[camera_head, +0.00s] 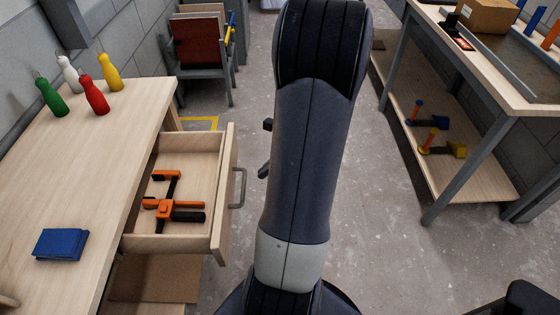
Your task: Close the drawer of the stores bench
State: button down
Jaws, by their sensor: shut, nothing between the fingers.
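The stores bench (110,140) is on the left, with a pale wooden top. Its drawer (226,205) is pulled well open to the right. A grey bar handle (240,188) is on the drawer front. Orange and black clamps (172,205) lie inside the drawer. My arm stands upright in the middle of the view and hides most of my gripper (264,170). Only small dark parts of it show at the arm's left edge, a little right of the handle and apart from it in the picture. It is shut and holds nothing.
Several coloured bottle-shaped tools (95,94) and a blue box (61,244) are on the bench top. A chair with a red back (197,42) stands behind. Another bench (500,75) with a lower shelf is at right. Grey floor (385,240) between is clear.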

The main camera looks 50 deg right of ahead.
jog(key=shift+w+a+f, duration=0.2)
jog(key=shift+w+a, duration=0.75)
jog(key=shift+w, duration=0.1)
jog(key=shift+w, duration=0.1)
jog(key=w+a, duration=0.5)
jog(key=w, duration=0.1)
jog(key=w+a+p, duration=0.1)
jog(key=w+a, duration=1)
jog(key=w, duration=0.2)
jog(key=shift+a, duration=0.15)
jog(key=shift+r+p, duration=0.1)
jog(key=shift+p, duration=0.25)
jog(key=shift+s+d+r, duration=0.1)
jog(key=shift+s+d, duration=0.2)
jog(key=s+d, duration=0.1)
jog(key=s+d+r+p, duration=0.1)
jog(key=s, duration=0.1)
jog(key=shift+d+r, duration=0.2)
jog(key=shift+d, duration=0.1)
jog(key=v, duration=0.8)
jog(key=shift+s+r+p, duration=0.3)
jog(key=shift+p, duration=0.1)
